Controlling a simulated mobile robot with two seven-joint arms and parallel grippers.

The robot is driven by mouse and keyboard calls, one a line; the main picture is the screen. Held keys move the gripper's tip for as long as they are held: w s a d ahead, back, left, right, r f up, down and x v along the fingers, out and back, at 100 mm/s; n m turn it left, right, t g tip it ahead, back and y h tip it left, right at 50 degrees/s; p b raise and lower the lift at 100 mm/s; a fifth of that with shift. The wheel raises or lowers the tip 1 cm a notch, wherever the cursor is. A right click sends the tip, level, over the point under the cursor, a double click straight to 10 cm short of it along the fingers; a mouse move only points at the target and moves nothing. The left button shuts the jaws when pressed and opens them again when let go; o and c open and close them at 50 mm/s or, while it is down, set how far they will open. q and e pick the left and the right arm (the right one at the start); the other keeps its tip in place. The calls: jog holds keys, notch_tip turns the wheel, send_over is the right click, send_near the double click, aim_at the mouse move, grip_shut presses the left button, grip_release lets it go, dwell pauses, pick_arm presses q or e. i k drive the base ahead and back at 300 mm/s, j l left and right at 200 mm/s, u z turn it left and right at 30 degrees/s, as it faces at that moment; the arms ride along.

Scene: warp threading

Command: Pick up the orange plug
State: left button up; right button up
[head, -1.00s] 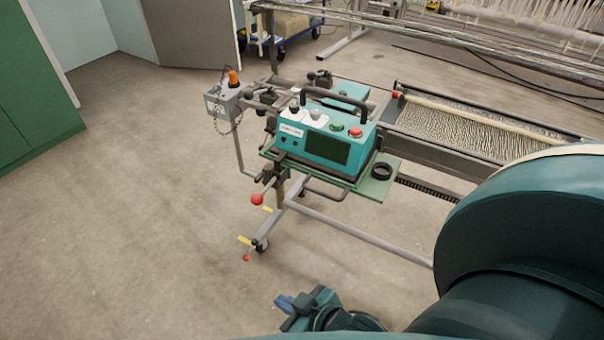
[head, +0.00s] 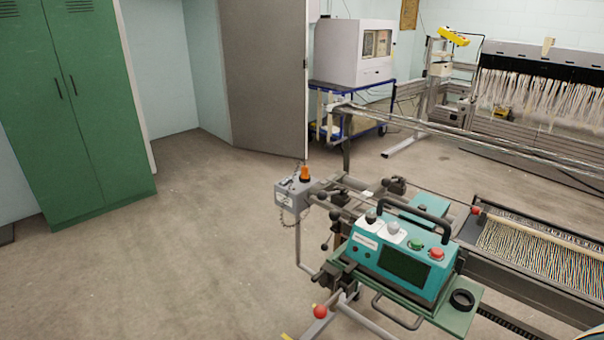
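The orange plug (head: 305,174) stands upright on top of a small grey box (head: 293,194) at the left end of the warp-threading machine. A chain (head: 298,236) hangs below the box. The plug is small in the head view, and its lower end is hidden in or behind the box top. Neither of my grippers is in view.
A teal control box (head: 393,258) with a dark handle sits right of the plug on a green shelf (head: 462,312). A black ring (head: 462,299) lies on that shelf. Green lockers (head: 85,110) stand at the left. The floor (head: 180,250) between is clear.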

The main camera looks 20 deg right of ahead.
aim_at(305, 169)
jog(key=i+j, duration=0.15)
jog(key=i, duration=0.35)
jog(key=i+j, duration=0.15)
jog(key=i, duration=0.35)
jog(key=i+j, duration=0.15)
jog(key=i, duration=0.35)
jog(key=i+j, duration=0.15)
jog(key=i, duration=0.35)
jog(key=i+j, duration=0.15)
jog(key=i, duration=0.35)
jog(key=i+j, duration=0.15)
jog(key=i, duration=0.35)
jog(key=l+z, duration=0.05)
